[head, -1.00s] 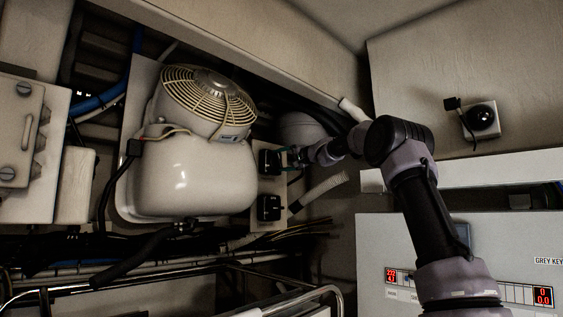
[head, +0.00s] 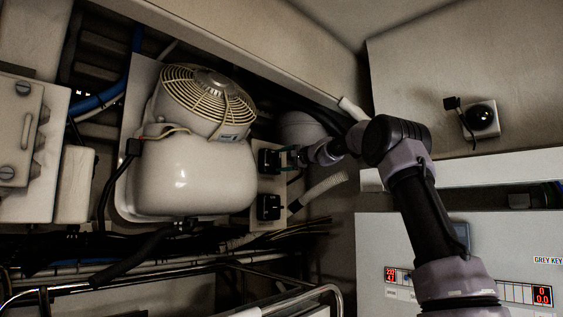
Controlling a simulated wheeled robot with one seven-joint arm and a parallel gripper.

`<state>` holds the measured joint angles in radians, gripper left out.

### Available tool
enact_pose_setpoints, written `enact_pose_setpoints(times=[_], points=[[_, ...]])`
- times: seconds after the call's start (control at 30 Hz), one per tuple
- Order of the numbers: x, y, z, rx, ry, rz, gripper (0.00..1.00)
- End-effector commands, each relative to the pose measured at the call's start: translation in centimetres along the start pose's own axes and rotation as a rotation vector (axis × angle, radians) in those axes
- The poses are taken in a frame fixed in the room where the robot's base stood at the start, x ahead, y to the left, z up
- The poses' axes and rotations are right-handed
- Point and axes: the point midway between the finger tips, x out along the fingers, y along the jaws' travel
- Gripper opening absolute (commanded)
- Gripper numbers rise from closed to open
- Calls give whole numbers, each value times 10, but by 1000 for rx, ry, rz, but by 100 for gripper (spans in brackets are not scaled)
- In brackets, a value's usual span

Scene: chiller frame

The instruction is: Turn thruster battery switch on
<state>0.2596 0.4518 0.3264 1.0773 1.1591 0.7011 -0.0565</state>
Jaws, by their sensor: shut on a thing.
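Two black battery switches sit one above the other on a pale panel (head: 270,186) to the right of the white chiller unit. My gripper (head: 284,157) is at the upper switch (head: 267,161), reaching in from the right, with its fingers shut on it. The lower switch (head: 268,207) stands clear of my gripper. The labels are too small to read, so I cannot tell which one is the thruster switch. The exact turn position of the upper switch's knob is also too small to make out.
The white chiller unit (head: 190,180) with its fan grille (head: 208,90) stands close left of the switches. A ribbed white hose (head: 320,190) and black cables lie just right of them. A metal rail (head: 290,303) runs below. A grey cabinet (head: 385,240) with red displays is at right.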

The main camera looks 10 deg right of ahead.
Motion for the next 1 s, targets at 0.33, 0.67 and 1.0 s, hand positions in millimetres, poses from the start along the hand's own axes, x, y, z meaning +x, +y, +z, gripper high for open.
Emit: enact_pose_setpoints(times=[0.33, 0.67, 1.0], points=[[0, 1, -1, 2, 1, 1, 100], [-11, 0, -1, 1, 2, 1, 100], [-77, 0, -1, 1, 4, 1, 100]])
